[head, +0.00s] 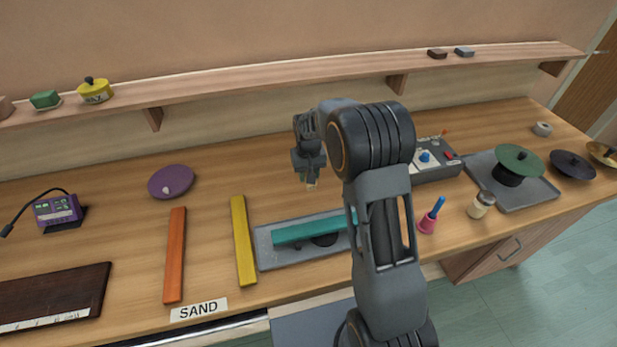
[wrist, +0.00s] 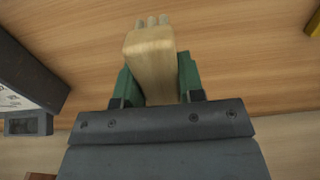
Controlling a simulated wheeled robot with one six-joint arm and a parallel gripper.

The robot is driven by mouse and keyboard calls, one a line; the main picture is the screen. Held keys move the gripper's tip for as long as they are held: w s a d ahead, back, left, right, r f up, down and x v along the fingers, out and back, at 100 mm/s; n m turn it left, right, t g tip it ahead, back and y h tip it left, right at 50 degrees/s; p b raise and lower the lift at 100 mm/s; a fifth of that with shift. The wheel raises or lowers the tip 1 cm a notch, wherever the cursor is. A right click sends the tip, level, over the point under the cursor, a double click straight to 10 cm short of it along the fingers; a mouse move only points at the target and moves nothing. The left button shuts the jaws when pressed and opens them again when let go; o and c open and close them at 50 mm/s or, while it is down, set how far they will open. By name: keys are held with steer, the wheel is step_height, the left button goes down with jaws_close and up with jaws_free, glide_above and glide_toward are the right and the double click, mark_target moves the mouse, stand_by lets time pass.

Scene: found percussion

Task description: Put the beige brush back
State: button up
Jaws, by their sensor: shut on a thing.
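My gripper (head: 309,176) is above the back middle of the bench, pointing down. In the wrist view my gripper (wrist: 151,85) has its green-padded fingers closed on both sides of the beige brush (wrist: 153,55). The brush has a pale, flat body with several short, rounded tips at its far end. In the head view only a small beige piece of the brush (head: 311,184) shows below the fingers. It appears clear of the bench top, but the exact gap is hard to tell.
A pink cup (head: 427,224) with a blue-handled tool stands right of my arm. A grey tray (head: 265,249) holds a teal bar, partly behind my arm. A grey control box (head: 436,172) is at back right; a shelf (head: 250,77) runs above. Bench around the purple disc (head: 171,181) is free.

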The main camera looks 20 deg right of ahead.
steer(key=shift+w+d+f+p, duration=0.2)
steer(key=shift+w+f, duration=0.4)
steer(key=shift+f, duration=0.2)
steer(key=shift+w+d+f+p, duration=0.1)
steer(key=shift+w+d+f, duration=0.1)
steer(key=shift+w+f, duration=0.5)
steer(key=shift+f+p, duration=0.7)
steer(key=shift+f, duration=1)
steer(key=shift+f, duration=0.1)
steer(key=o, duration=0.9)
